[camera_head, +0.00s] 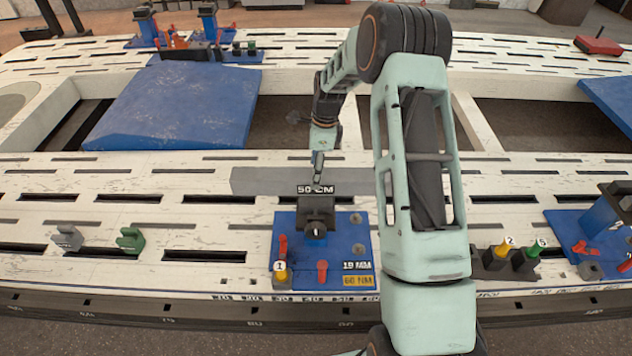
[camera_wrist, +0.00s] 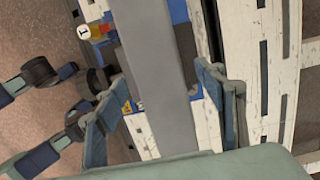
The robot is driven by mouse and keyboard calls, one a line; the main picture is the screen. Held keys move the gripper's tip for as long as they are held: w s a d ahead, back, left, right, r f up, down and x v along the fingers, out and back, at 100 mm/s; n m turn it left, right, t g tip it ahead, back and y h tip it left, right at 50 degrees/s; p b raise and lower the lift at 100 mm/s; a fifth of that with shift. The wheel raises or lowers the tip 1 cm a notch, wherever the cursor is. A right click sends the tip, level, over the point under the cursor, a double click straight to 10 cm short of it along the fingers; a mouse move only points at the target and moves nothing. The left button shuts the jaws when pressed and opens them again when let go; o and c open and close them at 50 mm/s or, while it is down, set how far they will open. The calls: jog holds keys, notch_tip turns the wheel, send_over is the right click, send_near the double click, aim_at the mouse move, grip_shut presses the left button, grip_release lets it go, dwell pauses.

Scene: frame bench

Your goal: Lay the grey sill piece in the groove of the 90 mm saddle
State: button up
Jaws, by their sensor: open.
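The grey sill piece (camera_head: 265,181) is a long flat bar lying across the pale slotted bench, behind a blue fixture. My gripper (camera_head: 317,180) is above its middle, pointing down. In the wrist view, the bar (camera_wrist: 160,60) runs between my two open fingers (camera_wrist: 160,78), with a gap at each side. I cannot tell how far above it the fingertips are.
A small grey block (camera_head: 68,238) and a green block (camera_head: 130,240) stand at the left. A dark holder with yellow and green pieces (camera_head: 506,257) is right of my arm. Another blue fixture (camera_head: 590,235) is at the right edge. A blue panel (camera_head: 175,115) lies behind.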

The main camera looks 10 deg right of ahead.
notch_tip(320, 180, down, 5)
jog(key=shift+f, duration=0.15)
grip_shut()
jog(key=shift+w+r, duration=0.2)
dwell(0.6)
